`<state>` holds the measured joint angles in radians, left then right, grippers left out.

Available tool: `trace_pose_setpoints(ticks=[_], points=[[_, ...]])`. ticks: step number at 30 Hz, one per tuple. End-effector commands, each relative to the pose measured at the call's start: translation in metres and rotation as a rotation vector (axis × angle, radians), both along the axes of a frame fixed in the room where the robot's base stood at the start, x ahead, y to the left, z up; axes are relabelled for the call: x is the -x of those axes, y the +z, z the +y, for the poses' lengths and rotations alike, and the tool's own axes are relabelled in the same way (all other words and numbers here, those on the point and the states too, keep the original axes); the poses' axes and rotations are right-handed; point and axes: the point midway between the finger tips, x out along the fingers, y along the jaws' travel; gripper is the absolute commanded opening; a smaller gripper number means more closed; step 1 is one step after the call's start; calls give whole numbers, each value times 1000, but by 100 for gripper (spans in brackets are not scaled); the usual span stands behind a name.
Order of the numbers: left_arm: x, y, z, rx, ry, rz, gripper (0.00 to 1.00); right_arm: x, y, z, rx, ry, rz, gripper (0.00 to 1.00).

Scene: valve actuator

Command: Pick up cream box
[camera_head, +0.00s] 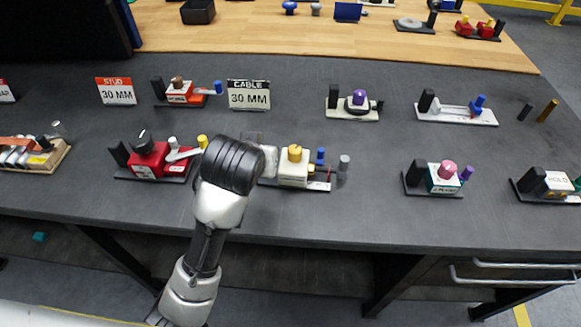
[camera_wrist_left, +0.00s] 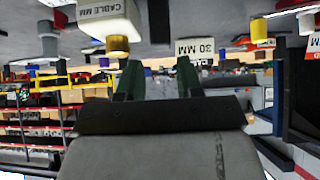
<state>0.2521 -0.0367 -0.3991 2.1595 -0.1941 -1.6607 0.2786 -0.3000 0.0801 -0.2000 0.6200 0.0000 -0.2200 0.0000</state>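The cream box (camera_head: 293,170) with a gold-yellow knob on top sits on a flat base on the dark table, near the middle of the head view. In the left wrist view the picture is upside down, and the cream box (camera_wrist_left: 102,22) shows at top left with lettering on its face and its gold knob (camera_wrist_left: 117,46) pointing down. My left gripper (camera_wrist_left: 158,72) has its two dark green fingers apart with nothing held between them. In the head view my left wrist is just left of the cream box and hides the fingers. My right gripper is not in view.
A red box (camera_head: 148,160) with a black knob stands left of my arm. A white sign (camera_head: 248,95) reading "CABLE 30 MM" stands behind. A box with a purple knob (camera_head: 359,97) is behind right, and one with a pink knob (camera_head: 446,172) is farther right. Bare table lies between them.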

Motion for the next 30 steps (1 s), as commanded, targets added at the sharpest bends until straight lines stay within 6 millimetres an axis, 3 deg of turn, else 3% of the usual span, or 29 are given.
trace_pose_setpoints(ticks=[6, 12, 21, 30], points=[[-26, -26, 0, -3, 4, 1, 36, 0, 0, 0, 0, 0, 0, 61], [-37, -35, 0, -2, 5, 0, 36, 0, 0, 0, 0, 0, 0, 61], [-69, -61, -3, -3, 6, -1, 36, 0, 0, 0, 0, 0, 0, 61], [-73, -65, -3, -2, 6, -2, 36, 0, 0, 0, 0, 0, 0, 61]])
